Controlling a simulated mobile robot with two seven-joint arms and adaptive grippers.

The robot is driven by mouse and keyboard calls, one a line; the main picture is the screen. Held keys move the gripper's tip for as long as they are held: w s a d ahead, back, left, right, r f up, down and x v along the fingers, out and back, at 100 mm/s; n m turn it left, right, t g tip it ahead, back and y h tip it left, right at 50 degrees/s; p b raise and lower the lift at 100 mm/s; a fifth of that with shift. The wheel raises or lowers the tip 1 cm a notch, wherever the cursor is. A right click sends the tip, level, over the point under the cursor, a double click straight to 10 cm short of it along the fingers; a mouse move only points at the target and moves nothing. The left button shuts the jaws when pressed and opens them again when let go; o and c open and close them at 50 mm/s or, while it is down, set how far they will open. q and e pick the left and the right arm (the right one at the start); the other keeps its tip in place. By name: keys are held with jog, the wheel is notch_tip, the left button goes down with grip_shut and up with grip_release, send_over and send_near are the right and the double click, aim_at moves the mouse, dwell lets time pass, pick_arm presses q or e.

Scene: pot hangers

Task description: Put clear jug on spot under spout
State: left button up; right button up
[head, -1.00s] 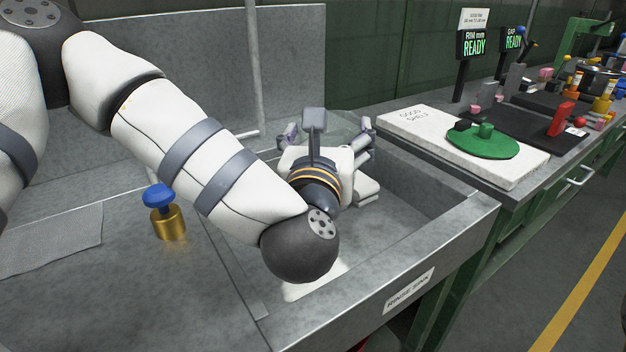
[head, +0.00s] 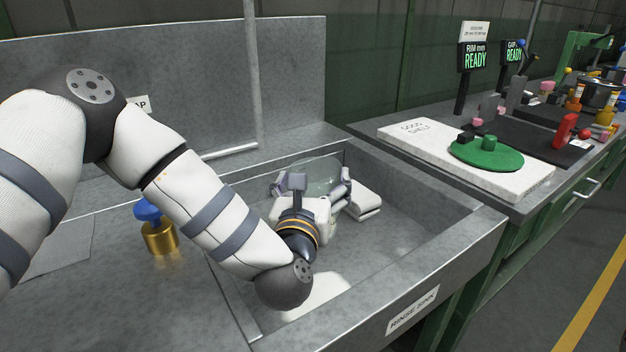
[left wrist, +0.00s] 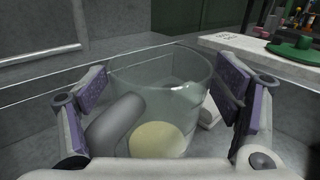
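The clear jug (left wrist: 185,95) is see-through and stands between the two purple-padded fingers of my left gripper (left wrist: 160,95), its rim upward. In the head view the jug (head: 320,174) is faint beyond my left gripper (head: 314,187), over the sink. A metal pipe (head: 252,80) rises behind the sink, with a horizontal tube (head: 230,152) at its foot. I cannot make out a marked spot. My right gripper is out of view.
The rinse sink (head: 470,245) has raised walls around the gripper. A brass valve with a blue knob (head: 148,210) stands on the left counter. A white shelf slab (head: 415,140) with a green disc (head: 485,156) lies to the right.

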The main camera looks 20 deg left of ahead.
pick_arm(q)
jog(key=shift+o, duration=1)
jog(key=shift+r, duration=0.25)
jog(key=s, duration=0.4)
jog(key=s+d, duration=0.1)
jog(key=s, duration=0.2)
jog(key=shift+d+f, duration=0.1)
jog(key=shift+s, duration=0.2)
jog(key=shift+d, duration=0.1)
